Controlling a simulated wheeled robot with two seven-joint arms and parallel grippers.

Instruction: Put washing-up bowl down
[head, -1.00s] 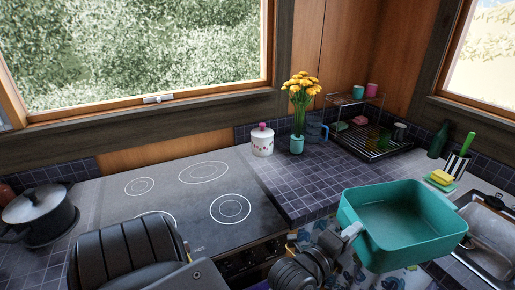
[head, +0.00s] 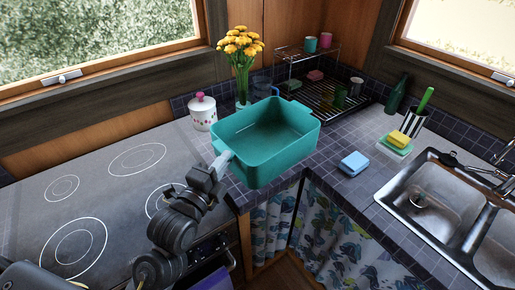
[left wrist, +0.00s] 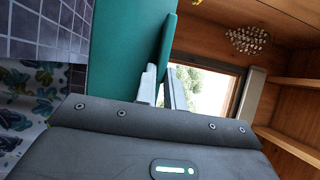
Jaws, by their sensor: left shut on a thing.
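The teal washing-up bowl (head: 268,130) is in the middle of the head view, over the front corner of the dark tiled counter. It is empty and roughly level. My left gripper (head: 222,163) is shut on its near left rim. In the left wrist view the fingers (left wrist: 160,88) clasp the teal wall of the bowl (left wrist: 128,50). The bowl hides part of the counter behind it, and I cannot tell whether its base touches the tiles. My right gripper is not in view.
A flower vase (head: 242,92) and a lidded white pot (head: 202,112) stand close behind the bowl. A dish rack (head: 325,95) is at the back. A blue sponge (head: 354,163) lies to the right, near the sink (head: 430,190). The stove (head: 110,190) is at the left.

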